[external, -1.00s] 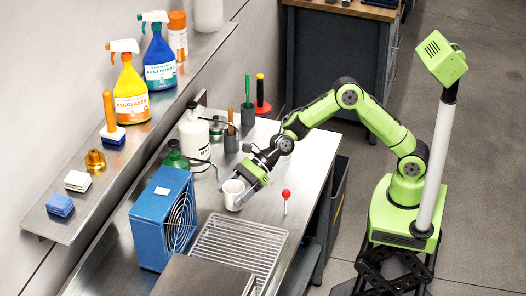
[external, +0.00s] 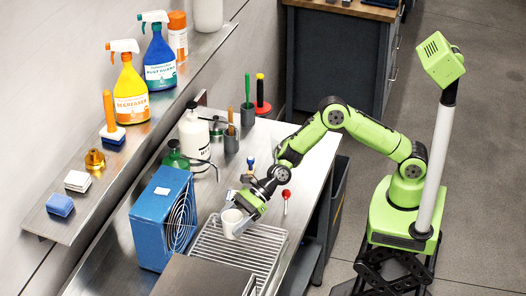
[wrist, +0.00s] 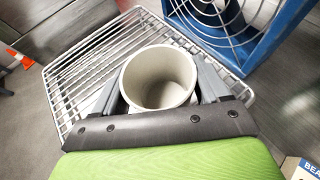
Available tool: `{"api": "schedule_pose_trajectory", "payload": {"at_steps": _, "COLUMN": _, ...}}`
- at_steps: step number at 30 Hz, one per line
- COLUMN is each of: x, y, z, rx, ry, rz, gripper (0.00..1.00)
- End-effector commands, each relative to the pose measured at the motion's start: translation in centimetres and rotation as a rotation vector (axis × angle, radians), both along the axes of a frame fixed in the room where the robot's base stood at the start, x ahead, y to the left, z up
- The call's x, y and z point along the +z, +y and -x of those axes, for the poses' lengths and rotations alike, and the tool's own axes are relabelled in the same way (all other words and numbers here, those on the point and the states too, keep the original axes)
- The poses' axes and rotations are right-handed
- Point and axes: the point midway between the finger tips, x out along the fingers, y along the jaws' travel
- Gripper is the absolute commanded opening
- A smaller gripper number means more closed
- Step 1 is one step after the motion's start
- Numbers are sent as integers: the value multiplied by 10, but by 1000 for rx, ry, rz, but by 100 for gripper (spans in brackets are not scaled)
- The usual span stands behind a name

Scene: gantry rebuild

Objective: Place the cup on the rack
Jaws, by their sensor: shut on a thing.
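The cup (external: 231,222) is white and shows upright or nearly so in the external view, at the far end of the rack. My gripper (external: 240,213) is shut on it from the right. In the wrist view the cup (wrist: 158,78) sits between the two fingers of my gripper (wrist: 160,92), its open mouth towards the camera. The wire rack (external: 262,244) lies on the metal bench, and the rack (wrist: 75,75) shows beneath and left of the cup in the wrist view. I cannot tell whether the cup touches the wires.
A blue fan box (external: 150,225) stands left of the rack, close to the cup. A metal box (external: 203,278) is at the near end. A red-topped pin (external: 286,196) stands to the right. Bottles (external: 193,135) stand behind.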

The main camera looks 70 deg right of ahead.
Motion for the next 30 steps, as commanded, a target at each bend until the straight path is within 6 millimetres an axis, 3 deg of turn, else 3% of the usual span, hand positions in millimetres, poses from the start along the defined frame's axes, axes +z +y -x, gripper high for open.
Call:
{"api": "schedule_pose_trajectory", "payload": {"at_steps": 4, "x": -3, "y": 0, "z": 0, "rx": 0, "ry": 1, "rz": 0, "gripper": 42}}
{"api": "schedule_pose_trajectory", "payload": {"at_steps": 5, "x": -4, "y": 0, "z": 0, "rx": 0, "ry": 1, "rz": 0, "gripper": 76}}
{"api": "schedule_pose_trajectory", "payload": {"at_steps": 10, "x": -3, "y": 0, "z": 0, "rx": 0, "ry": 1, "rz": 0, "gripper": 100}}
{"api": "schedule_pose_trajectory", "payload": {"at_steps": 18, "x": 3, "y": -2, "z": 0, "rx": -1, "ry": 0, "rz": 0, "gripper": 100}}
{"api": "schedule_pose_trajectory", "payload": {"at_steps": 30, "x": 44, "y": -76, "z": 47, "rx": -4, "ry": 2, "rz": 1, "gripper": 100}}
